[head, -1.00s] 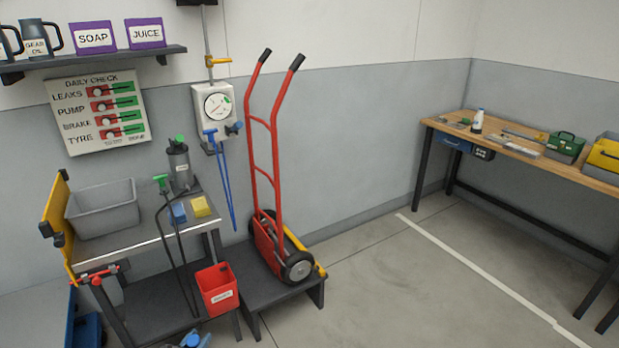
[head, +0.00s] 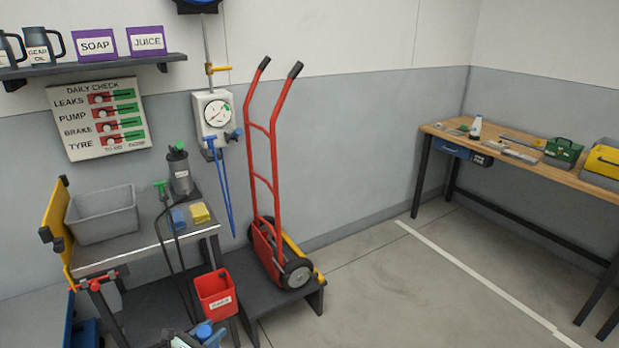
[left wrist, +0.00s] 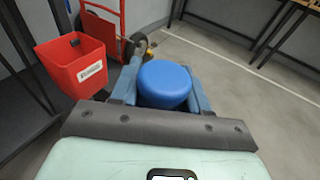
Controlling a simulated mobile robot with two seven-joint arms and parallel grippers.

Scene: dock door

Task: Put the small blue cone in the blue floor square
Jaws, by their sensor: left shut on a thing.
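The small blue cone (left wrist: 165,82) is between the fingers of my left gripper (left wrist: 162,92) in the left wrist view. It shows as a rounded blue shape, and its lower part is hidden. In the head view the blue cone (head: 205,331) and my left gripper (head: 192,338) show only at the bottom edge, left of the middle, in front of the red bin. The left gripper is shut on the cone. The blue floor square is not seen in either view. My right gripper is not in view.
A red bin (head: 215,292) hangs beside the cart (head: 150,250) with a grey tub (head: 102,213). A red hand truck (head: 262,185) stands on a low dark platform (head: 290,303). A workbench (head: 520,160) is at the right. The floor (head: 420,290) between is clear.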

